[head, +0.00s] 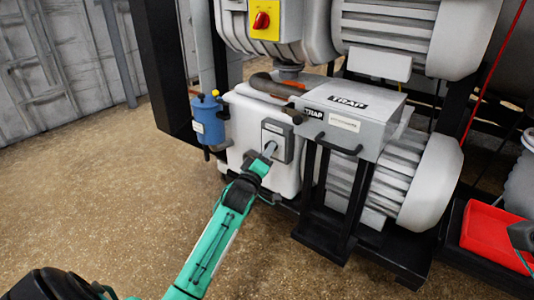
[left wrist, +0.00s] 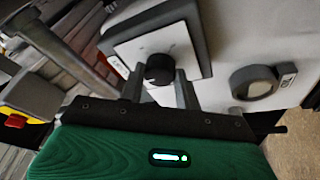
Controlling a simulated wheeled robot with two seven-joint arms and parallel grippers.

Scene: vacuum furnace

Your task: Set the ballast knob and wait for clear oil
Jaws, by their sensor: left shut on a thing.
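The ballast knob (left wrist: 160,68) is a round black knob on a pale plate with a dark grey frame in the left wrist view. My left gripper (left wrist: 164,78) has its two fingers around the knob, shut on it. In the head view my left gripper (head: 268,152) reaches the grey-framed plate (head: 277,138) on the pale pump housing (head: 248,115), and it hides the knob there. The round oil sight glass (left wrist: 254,82), dark-rimmed with a pale face, sits beside the plate in the left wrist view. Its oil level cannot be read.
A grey box labelled TRAP (head: 350,105) stands on a black frame right of the plate. A blue canister (head: 207,120) hangs at left. A yellow panel with a red switch (head: 263,20) is above. A red tray (head: 495,240) lies at right. The floor at left is clear.

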